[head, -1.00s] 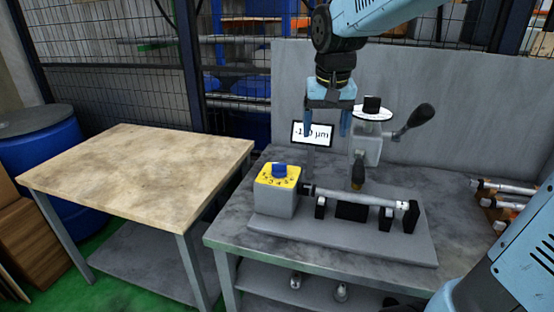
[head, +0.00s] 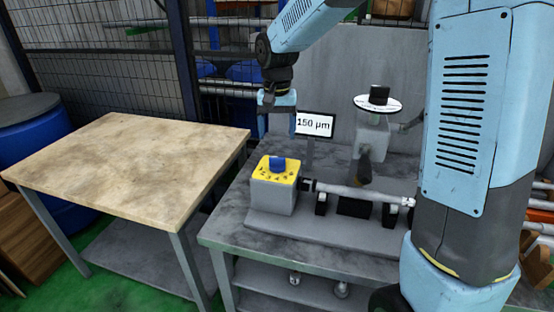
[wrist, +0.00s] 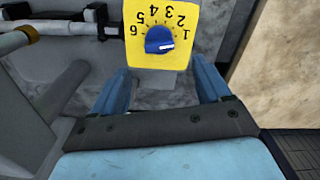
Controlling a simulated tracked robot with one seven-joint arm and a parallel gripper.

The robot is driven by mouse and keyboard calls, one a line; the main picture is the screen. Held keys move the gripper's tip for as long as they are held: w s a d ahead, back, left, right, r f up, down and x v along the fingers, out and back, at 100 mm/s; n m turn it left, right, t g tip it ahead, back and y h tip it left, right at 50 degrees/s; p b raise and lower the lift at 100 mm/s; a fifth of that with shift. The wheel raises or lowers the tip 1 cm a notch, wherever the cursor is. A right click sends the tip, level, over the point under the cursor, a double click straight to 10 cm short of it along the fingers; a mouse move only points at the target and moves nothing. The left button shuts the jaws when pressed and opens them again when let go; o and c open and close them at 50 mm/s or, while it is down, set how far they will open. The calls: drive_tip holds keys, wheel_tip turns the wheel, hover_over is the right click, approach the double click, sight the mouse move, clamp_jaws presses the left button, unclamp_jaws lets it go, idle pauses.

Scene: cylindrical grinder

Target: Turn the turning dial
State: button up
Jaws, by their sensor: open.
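The turning dial (head: 277,163) is a blue knob on a yellow numbered plate, on top of a grey box (head: 272,195) at the left end of the grinder. In the wrist view the dial (wrist: 159,41) has a white pointer mark, and the plate (wrist: 178,14) carries the numbers 1 to 6. My gripper (head: 277,130) points down above the dial, apart from it. In the wrist view my gripper (wrist: 160,85) is open and empty, with its two blue fingers either side of the dial's plate in the picture.
A display (head: 315,124) reading 150 µm stands behind the dial. A shaft (head: 355,191) lies on supports to the right. A wheel unit with a white disc (head: 378,104) stands behind it. A bare wooden-topped table (head: 130,165) is at left. My arm hides the right side.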

sight(277, 157)
wheel_tip(277, 157, down, 10)
drive_tip(key=shift+r, duration=0.1)
idle(0.4)
drive_tip(key=c, duration=1)
